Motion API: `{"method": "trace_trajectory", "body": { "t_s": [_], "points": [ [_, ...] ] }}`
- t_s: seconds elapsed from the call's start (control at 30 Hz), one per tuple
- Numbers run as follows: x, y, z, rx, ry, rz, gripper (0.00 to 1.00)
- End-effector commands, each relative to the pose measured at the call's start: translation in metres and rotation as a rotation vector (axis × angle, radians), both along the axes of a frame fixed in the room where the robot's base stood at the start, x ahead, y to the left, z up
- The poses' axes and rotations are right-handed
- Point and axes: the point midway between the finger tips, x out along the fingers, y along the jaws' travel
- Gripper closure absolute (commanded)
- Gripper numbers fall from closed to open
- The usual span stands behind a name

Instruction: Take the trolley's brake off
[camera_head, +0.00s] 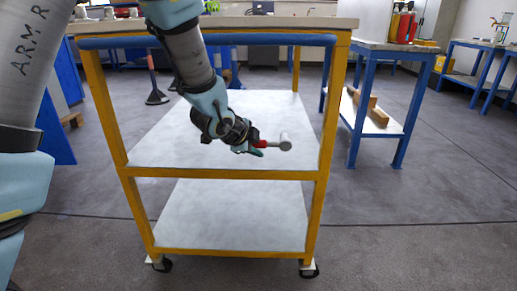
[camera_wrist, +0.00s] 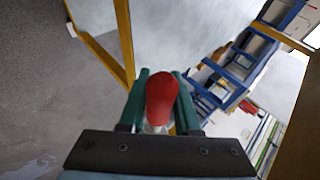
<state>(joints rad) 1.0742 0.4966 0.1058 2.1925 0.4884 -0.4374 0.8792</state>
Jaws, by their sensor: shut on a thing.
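The trolley (camera_head: 325,140) has a yellow frame, a blue push bar (camera_head: 265,39) and pale grey shelves. My gripper (camera_head: 252,146) is in front of the trolley, level with its middle shelf in the head view. It is shut on a red handle (camera_head: 260,144), which runs to a pale grey round end (camera_head: 285,142) on the right. In the wrist view, the red handle (camera_wrist: 161,98) lies between the two green fingers of my gripper (camera_wrist: 161,88). I cannot tell how the handle joins the trolley. Two casters (camera_head: 309,270) show at the trolley's foot.
A blue-legged bench (camera_head: 395,46) with wooden blocks on its lower shelf stands right of the trolley. More blue tables (camera_head: 477,44) stand at the far right. The grey floor (camera_head: 420,215) in the right foreground is clear.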

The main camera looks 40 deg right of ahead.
Motion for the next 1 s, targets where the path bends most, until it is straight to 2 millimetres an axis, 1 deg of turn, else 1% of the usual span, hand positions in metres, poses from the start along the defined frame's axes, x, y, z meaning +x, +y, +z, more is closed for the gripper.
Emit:
{"method": "trace_trajectory", "body": {
  "t_s": [0.4,0.43,0.6,0.7,0.9,1.0],
  "points": [
    [0.0014,-0.0001,0.0021,0.004,-0.008,0.0,1.0],
    [0.0015,-0.0002,0.0022,0.004,-0.008,0.0,0.66],
    [0.0011,-0.0001,0.0018,0.004,-0.007,0.0,0.47],
    [0.0008,-0.0002,0.0015,0.004,-0.006,0.0,0.39],
    [0.0005,-0.0001,0.0013,0.004,-0.006,0.0,0.39],
    [-0.0005,0.0025,0.0048,0.003,-0.006,0.0,0.39]
  ]
}}
